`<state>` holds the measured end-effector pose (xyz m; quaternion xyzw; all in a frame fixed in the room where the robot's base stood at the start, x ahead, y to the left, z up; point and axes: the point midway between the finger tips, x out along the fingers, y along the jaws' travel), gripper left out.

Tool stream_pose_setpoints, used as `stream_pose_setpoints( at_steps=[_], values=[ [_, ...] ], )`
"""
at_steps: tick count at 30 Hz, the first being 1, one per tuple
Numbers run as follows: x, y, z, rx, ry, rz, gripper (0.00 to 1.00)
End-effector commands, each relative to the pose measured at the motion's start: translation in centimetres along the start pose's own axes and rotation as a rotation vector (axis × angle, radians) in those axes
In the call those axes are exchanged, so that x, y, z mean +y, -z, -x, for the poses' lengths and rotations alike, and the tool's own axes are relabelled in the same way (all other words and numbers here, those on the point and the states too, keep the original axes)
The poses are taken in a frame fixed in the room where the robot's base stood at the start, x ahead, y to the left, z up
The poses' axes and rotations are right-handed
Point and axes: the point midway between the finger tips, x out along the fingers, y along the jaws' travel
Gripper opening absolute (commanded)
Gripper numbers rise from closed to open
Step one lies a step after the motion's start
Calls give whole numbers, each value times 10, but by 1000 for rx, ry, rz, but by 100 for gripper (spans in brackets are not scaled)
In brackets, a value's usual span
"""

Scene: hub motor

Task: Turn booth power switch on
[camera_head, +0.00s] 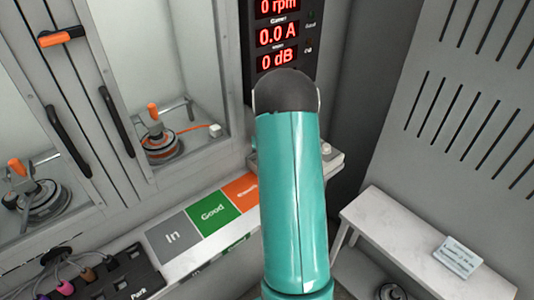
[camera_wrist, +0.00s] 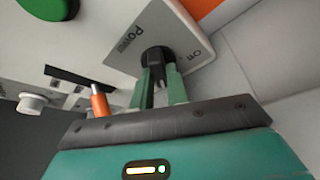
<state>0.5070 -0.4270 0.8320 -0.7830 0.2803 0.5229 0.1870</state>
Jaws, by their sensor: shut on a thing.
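The booth power switch is a black rotary knob (camera_wrist: 157,60) on a light grey plate (camera_wrist: 124,58) in the wrist view. The plate carries the word "Power" on one side and what looks like "Off" on the other. My gripper (camera_wrist: 161,80) has its two green fingers closed on the knob, one on each side. The fingers partly cover the knob, so its exact setting cannot be told. In the head view my teal arm hides the gripper and the switch.
The head view shows a red readout panel (camera_head: 278,35) behind my arm, glass booth doors (camera_head: 85,95) with motors inside, and "In" (camera_head: 172,238) and "Good" (camera_head: 213,212) areas. A bench (camera_head: 385,228) stands right. A green button (camera_wrist: 48,8) and white knob (camera_wrist: 31,103) are near the gripper.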

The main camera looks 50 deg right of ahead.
Motion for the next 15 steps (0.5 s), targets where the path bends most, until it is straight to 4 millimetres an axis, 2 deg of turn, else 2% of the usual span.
stream_pose_setpoints(
  at_steps=[6,15],
  values=[
    [-2,1,0,2,-51,-119,0],
    [-2,1,0,1,-82,-199,0]
  ],
)
